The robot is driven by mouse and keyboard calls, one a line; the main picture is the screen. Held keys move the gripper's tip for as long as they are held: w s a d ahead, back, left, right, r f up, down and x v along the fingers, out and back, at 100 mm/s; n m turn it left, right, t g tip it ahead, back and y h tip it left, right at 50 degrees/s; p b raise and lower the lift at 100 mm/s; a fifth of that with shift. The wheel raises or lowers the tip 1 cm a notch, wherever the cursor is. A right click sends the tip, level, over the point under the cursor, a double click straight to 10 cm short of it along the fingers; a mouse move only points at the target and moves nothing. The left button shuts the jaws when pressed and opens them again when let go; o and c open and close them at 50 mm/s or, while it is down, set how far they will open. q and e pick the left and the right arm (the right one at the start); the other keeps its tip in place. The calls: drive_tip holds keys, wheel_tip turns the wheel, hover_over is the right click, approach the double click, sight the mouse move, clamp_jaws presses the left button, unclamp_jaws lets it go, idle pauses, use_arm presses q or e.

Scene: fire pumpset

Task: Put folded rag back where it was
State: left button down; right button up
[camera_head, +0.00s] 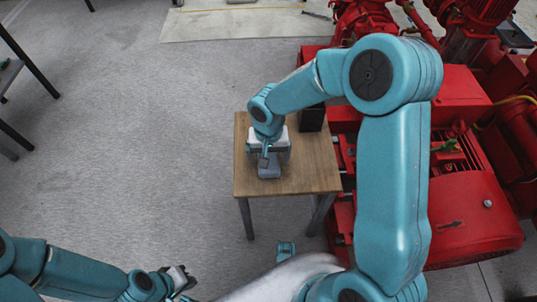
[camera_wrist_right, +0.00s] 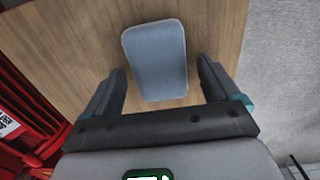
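The folded rag is a grey-blue rounded rectangle (camera_wrist_right: 156,58) over the wooden table top. In the right wrist view its near end lies between the two dark fingers of my right gripper (camera_wrist_right: 160,75), with wood showing on both sides. That gripper is open and does not touch the rag's sides. In the head view the rag (camera_head: 269,171) shows just in front of my right gripper (camera_head: 268,153), which points down over the table. My left gripper (camera_head: 181,280) is low at the front left, over the floor and away from the table; its finger gap is unclear.
The small wooden table (camera_head: 310,165) also carries a black box-like object (camera_head: 312,118) at its back right. Red pump machinery (camera_head: 470,215) stands close along the table's right side. Grey floor (camera_head: 130,130) is clear to the left. A dark-legged stand (camera_head: 10,75) is at the far left.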

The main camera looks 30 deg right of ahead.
drive_tip(key=shift+r, duration=0.1)
drive_tip(key=shift+r+p, duration=0.25)
drive_tip(key=shift+p, duration=0.05)
wheel_tip(320, 180, up, 12)
drive_tip(key=p, duration=0.3)
drive_tip(key=shift+f, duration=0.15)
